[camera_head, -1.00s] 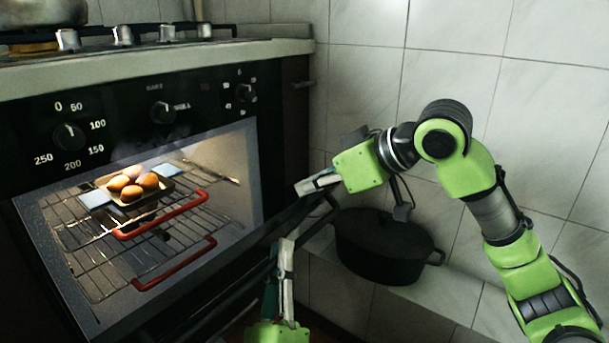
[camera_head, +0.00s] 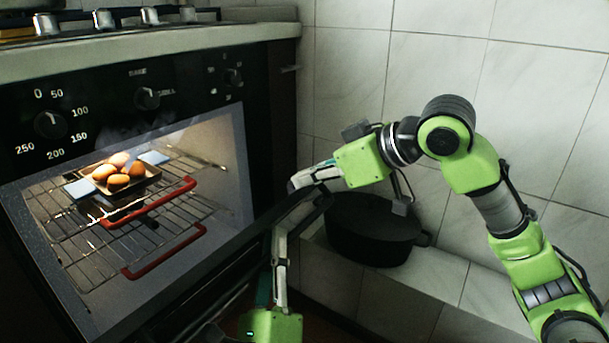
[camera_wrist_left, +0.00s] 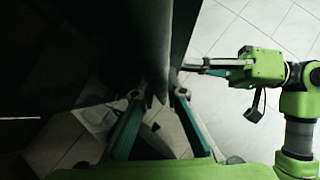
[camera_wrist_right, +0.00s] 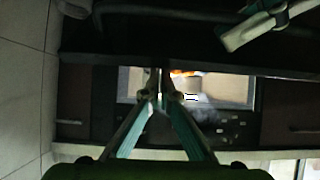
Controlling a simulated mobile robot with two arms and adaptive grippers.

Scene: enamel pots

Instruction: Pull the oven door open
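The black oven (camera_head: 120,65) stands at the left, its lit interior in view. Its dark door (camera_head: 220,290) is tilted partly open, with its upper edge running toward the right wall. My right gripper (camera_head: 294,185) is at the far end of that edge. Its fingertips (camera_wrist_right: 161,97) are close together in the right wrist view, and whether they pinch anything is unclear. My left gripper (camera_head: 280,232) is beside the edge, nearer to me. In the left wrist view its fingers (camera_wrist_left: 160,94) are apart, with a grey bar-like edge between them.
A black pot (camera_head: 370,235) sits on a tiled ledge (camera_head: 430,275) behind my right gripper. Inside the oven, a tray of brown eggs (camera_head: 140,187) rests on a wire rack (camera_head: 75,235) with red-edged bars. The tiled wall (camera_head: 420,70) bounds the right side.

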